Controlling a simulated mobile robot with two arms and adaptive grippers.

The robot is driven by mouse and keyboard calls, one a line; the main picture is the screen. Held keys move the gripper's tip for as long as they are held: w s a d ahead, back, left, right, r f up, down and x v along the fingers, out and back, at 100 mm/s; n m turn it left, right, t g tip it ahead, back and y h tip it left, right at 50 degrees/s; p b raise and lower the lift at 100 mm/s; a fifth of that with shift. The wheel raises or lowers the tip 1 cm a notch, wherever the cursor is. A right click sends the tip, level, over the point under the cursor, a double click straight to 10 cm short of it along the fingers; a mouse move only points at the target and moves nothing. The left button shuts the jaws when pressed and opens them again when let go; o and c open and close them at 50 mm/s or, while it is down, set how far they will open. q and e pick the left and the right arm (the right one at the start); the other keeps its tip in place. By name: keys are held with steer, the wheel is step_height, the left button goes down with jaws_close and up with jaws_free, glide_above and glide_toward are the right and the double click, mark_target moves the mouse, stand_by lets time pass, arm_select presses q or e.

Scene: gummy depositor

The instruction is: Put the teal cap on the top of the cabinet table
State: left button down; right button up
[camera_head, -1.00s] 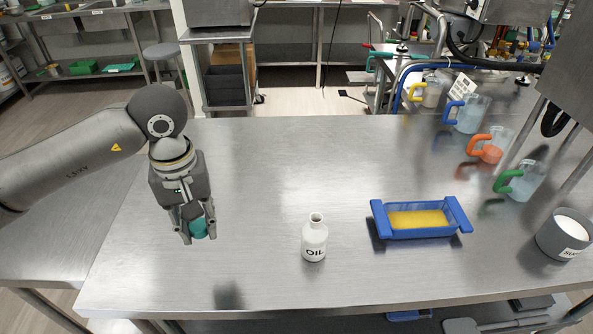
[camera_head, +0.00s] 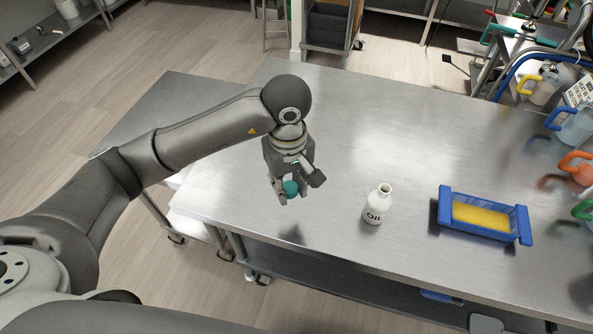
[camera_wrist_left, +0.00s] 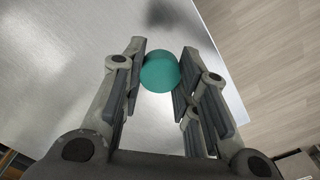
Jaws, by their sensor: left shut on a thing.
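The teal cap (camera_head: 291,188) is held between the fingers of my left gripper (camera_head: 290,192), above the metal table near its front left part. In the left wrist view the cap (camera_wrist_left: 160,72) sits between the two finger pads of the left gripper (camera_wrist_left: 158,75). The steel cabinet table (camera_head: 330,110) has a bare top around the gripper, and a lower steel surface (camera_head: 170,100) adjoins it on the left. Which of these is the cabinet table is not certain. My right gripper is not in view.
An open white oil bottle (camera_head: 376,205) stands right of the gripper. A blue tray (camera_head: 444,207) with yellow contents lies farther right. Handled jugs stand at the right edge, including an orange-handled one (camera_head: 575,160). The table's middle and back left are clear.

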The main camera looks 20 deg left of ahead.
arm_select(q)
steer(key=w+f+p, duration=0.1)
steer(key=w+f, duration=0.1)
steer(key=w+a+f+p, duration=0.1)
steer(key=w+f, duration=0.1)
steer(key=w, duration=0.1)
steer(key=w+a+f+p, duration=0.1)
steer(key=w+f, duration=0.2)
steer(key=shift+w+a+f, duration=0.1)
steer(key=shift+a, duration=0.1)
step_height(320, 180, down, 3)
steer(key=shift+w+f+p, duration=0.15)
steer(key=shift+f+p, duration=0.05)
steer(key=shift+p, duration=0.25)
steer(key=shift+f, duration=0.1)
